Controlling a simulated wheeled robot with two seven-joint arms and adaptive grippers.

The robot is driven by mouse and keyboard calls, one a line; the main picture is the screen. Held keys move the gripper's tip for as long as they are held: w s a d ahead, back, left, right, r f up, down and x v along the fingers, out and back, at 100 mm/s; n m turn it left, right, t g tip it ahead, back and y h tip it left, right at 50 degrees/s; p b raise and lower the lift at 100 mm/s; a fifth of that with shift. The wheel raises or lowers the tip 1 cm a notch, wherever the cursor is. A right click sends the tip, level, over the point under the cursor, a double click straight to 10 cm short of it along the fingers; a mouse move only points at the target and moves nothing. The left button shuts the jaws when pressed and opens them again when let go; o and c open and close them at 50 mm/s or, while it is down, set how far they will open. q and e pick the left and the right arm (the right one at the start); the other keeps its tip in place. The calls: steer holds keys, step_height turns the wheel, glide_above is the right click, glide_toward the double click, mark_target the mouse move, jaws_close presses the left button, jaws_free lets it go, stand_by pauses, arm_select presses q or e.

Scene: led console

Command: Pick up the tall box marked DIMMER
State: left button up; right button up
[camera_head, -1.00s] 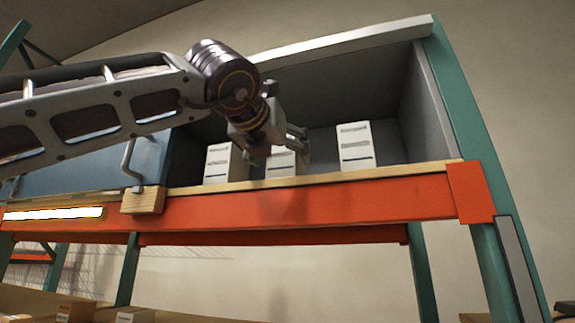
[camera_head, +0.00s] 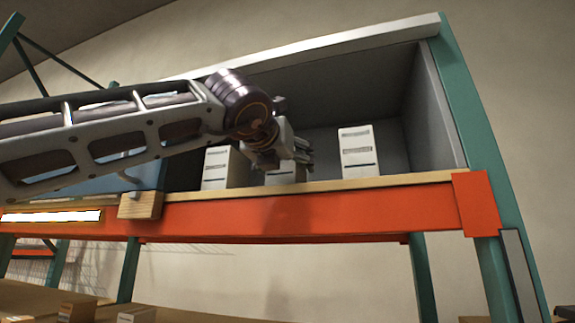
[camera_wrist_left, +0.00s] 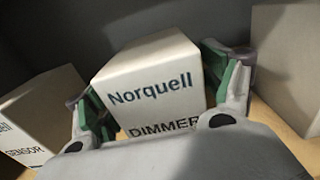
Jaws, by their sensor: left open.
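The tall white box marked DIMMER (camera_wrist_left: 150,80) is in the middle of the left wrist view, with "Norquell" above the word DIMMER. In the head view it is the middle box (camera_head: 281,176) on the shelf, partly hidden behind my left gripper (camera_head: 305,158). My left gripper (camera_wrist_left: 160,95) is open, with one green-padded finger on each side of the box's upper part. I cannot tell whether the pads touch it. The lower part of the box is hidden behind the gripper body in the wrist view. My right gripper is not in view.
A white box marked SENSOR (camera_wrist_left: 40,118) stands to the left, also seen in the head view (camera_head: 221,168). Another white box (camera_head: 358,151) stands to the right. A wooden shelf edge (camera_head: 400,180) with an orange beam (camera_head: 340,208) runs below, and a grey side wall closes the right.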

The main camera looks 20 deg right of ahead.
arm_select(q)
steer(key=shift+w+d, duration=0.25)
steer(key=shift+w, duration=0.1)
steer(key=shift+c, duration=0.5)
steer(key=c, duration=1.1)
